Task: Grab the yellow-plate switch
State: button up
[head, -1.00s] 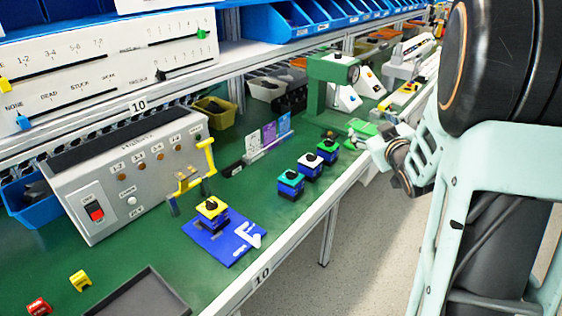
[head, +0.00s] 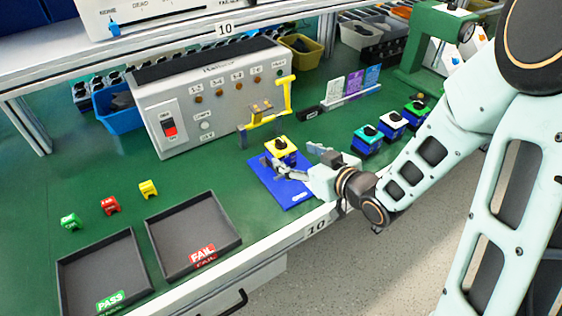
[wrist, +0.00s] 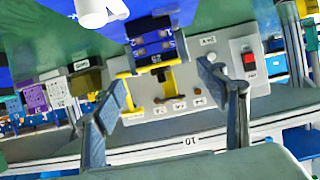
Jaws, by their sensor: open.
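The yellow-plate switch (head: 282,147), a dark blue block with a yellow top and a black knob, stands upright on a blue board (head: 292,197). My gripper (head: 304,160) is low over the board, just right of the switch, with its fingers pointing toward it. In the wrist view, the switch (wrist: 157,42) appears upside down, beyond and between the spread fingers of my gripper (wrist: 163,88). The gripper is open, with nothing held. A gap seems to show between the fingers and the switch; the exact distance is unclear.
A grey test box (head: 215,95) with a yellow lever clamp (head: 268,115) stands behind the switch. Green-, white- and teal-topped switches stand to the right, near my arm. Two dark trays (head: 195,240) lie front left.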

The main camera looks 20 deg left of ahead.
aim_at(281, 150)
jog(key=x, duration=0.3)
jog(key=shift+f+b+x, duration=0.15)
jog(key=shift+b+x, duration=0.1)
jog(key=shift+x, duration=1.1)
jog(key=shift+f+b+x, duration=0.2)
jog(key=shift+x, duration=1.2)
jog(key=shift+d+r, duration=0.1)
jog(key=shift+d, duration=0.05)
jog(key=shift+c, duration=0.6)
jog(key=c, duration=1.3)
